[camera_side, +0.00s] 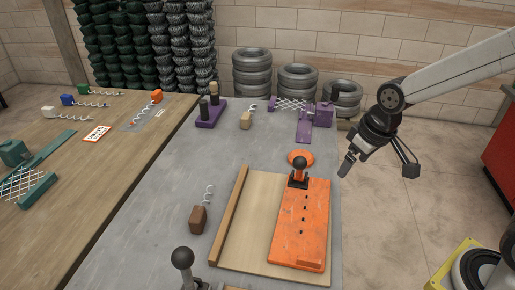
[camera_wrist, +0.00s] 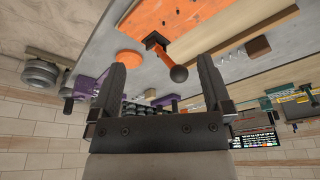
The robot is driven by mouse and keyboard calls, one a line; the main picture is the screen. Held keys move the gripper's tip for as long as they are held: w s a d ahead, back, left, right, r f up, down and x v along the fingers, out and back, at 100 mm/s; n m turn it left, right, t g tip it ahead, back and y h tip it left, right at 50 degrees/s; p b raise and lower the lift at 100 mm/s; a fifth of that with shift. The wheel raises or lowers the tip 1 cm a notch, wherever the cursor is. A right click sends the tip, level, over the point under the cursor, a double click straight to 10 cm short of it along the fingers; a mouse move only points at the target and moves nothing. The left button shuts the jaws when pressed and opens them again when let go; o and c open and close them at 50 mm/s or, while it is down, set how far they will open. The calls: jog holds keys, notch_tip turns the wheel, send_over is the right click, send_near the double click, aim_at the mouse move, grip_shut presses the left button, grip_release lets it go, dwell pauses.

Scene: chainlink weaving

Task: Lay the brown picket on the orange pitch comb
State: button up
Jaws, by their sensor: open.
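The brown picket (camera_side: 198,218), a brown block with a silver corkscrew wire, lies on the grey bench left of the wooden board. What looks like its block shows in the wrist view (camera_wrist: 258,46). The orange pitch comb (camera_side: 313,222) is a flat orange plate with a row of small dark pegs, on the right of the board. It also shows at the top of the wrist view (camera_wrist: 193,10). My gripper (camera_side: 346,167) is raised right of the comb, beyond the bench edge. In the wrist view my gripper (camera_wrist: 162,75) is open and empty.
A black ball-topped lever (camera_side: 299,165) stands at the comb's far end, near an orange disc (camera_side: 300,156). A wooden strip (camera_side: 231,215) edges the board beside the picket. Another ball lever (camera_side: 183,259) stands in front. Purple fixtures (camera_side: 210,113) sit at the back.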

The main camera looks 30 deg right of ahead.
jog(key=w+a+r+n+y, duration=0.15)
jog(key=w+a+n, duration=0.25)
jog(key=w+a, duration=0.75)
jog(key=n+y, duration=0.2)
jog(key=n, duration=0.3)
send_over(197, 213)
jog(key=s+d, duration=0.2)
jog(key=d, duration=0.1)
notch_tip(197, 213, down, 11)
jog(key=shift+a+f, duration=0.15)
jog(key=shift+f, duration=0.25)
jog(key=shift+x, duration=1.25)
jog(key=shift+f, duration=0.1)
